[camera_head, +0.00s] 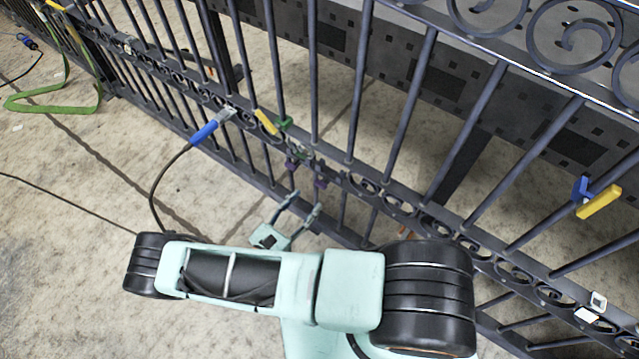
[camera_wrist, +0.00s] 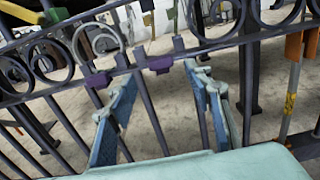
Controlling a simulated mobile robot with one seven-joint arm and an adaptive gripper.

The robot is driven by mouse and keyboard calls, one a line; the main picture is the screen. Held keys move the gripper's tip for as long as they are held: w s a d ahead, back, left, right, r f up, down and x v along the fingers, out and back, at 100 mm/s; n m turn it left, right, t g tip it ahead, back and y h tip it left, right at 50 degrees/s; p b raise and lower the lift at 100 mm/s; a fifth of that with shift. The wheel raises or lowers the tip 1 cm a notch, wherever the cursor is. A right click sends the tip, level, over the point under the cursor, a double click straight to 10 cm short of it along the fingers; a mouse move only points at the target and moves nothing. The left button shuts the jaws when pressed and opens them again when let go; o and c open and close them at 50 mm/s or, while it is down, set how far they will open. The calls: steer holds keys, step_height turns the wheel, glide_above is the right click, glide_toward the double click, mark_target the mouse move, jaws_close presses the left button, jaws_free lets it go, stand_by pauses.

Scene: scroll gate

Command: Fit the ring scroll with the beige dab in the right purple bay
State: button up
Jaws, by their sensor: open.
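My gripper (camera_wrist: 160,76) is open and empty, its two blue-grey fingers pointing at the gate's lower scroll band. In the head view it (camera_head: 300,205) is in front of the gate, just below two purple tabs. The left purple tab (camera_wrist: 98,80) and right purple tab (camera_wrist: 160,65) hang on the band's lower rail, and both show in the head view (camera_head: 291,164) (camera_head: 320,182). A pale grey ring (camera_wrist: 82,50) stands above the left tab. A small beige patch (camera_wrist: 148,19) shows above the right tab; I cannot tell which piece bears it.
A green clamp (camera_head: 285,122), a yellow clamp (camera_head: 266,122) and a blue-handled tool (camera_head: 205,131) with a cable are on the gate near the tabs. Blue and yellow clamps (camera_head: 600,202) are at right. Bars (camera_wrist: 65,125) stand close around my fingers. An orange-ended post (camera_wrist: 292,85) is at right.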

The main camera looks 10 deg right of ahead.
mark_target(319, 186)
steer(key=x, duration=0.8)
steer(key=shift+w+d+b, duration=0.15)
steer(key=shift+b, duration=0.2)
jaws_close()
